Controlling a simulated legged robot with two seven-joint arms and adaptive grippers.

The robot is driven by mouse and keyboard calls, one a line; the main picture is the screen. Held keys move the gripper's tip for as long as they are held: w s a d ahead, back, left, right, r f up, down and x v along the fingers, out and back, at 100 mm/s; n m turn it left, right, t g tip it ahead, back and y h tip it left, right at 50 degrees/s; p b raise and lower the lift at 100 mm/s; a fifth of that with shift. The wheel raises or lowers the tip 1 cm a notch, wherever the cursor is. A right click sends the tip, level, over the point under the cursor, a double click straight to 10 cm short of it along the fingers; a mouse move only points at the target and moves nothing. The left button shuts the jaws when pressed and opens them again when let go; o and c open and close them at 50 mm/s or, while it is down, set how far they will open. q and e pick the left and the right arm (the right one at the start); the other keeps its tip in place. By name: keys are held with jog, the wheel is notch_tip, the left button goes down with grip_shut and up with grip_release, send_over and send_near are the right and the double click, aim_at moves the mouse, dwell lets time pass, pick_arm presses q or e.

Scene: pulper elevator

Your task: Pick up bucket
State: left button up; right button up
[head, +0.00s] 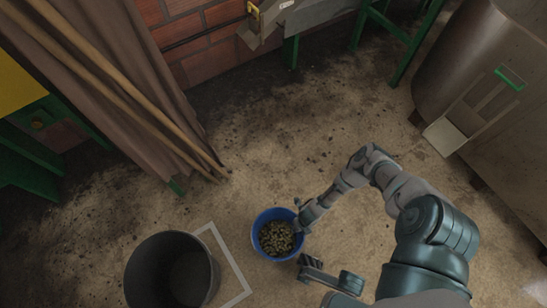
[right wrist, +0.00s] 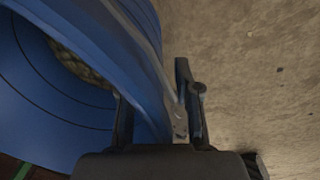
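The blue bucket (head: 257,240) stands on the floor near the bottom middle of the head view, filled with greenish-brown pieces. My right gripper (head: 300,220) is at its right rim. In the right wrist view the bucket (right wrist: 70,115) fills the left side, tilted by the camera angle. The right gripper's fingers (right wrist: 160,115) straddle its wall, one on the inner side and one on the outer side. The outer finger lies close against the rim; whether both fingers press on the wall is unclear. My left gripper cannot be made out.
Wooden poles (head: 150,110) lean at upper left. A large metal tank (head: 460,50) stands at right. The floor behind the bucket is open.

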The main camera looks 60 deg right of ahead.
jog(key=shift+w+r, duration=0.1)
jog(key=shift+r, duration=0.05)
grip_shut()
jog(key=shift+a, duration=0.1)
